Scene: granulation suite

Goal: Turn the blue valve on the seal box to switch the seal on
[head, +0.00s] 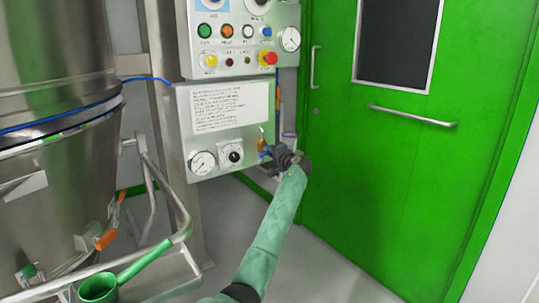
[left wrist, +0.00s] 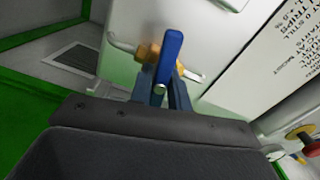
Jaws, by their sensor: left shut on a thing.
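The seal box (head: 225,132) is the pale panel box with a text label and two gauges, below the button panel. Its blue valve (left wrist: 170,58) is a blue lever on a brass body, seen close in the left wrist view with the lever standing up in the picture. In the head view the brass valve body (head: 262,145) shows at the box's lower right side, and the lever is mostly hidden by my gripper. My left gripper (head: 270,155) is at the valve. Its two fingers (left wrist: 165,88) are closed around the lower part of the lever. My right gripper is out of view.
A button panel (head: 248,45) with a red knob is above the box. A steel vessel (head: 55,180) with a tubular frame (head: 155,185) and a green scoop (head: 100,288) is at left. A green door (head: 380,150) with a bar handle is at right. The floor between is clear.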

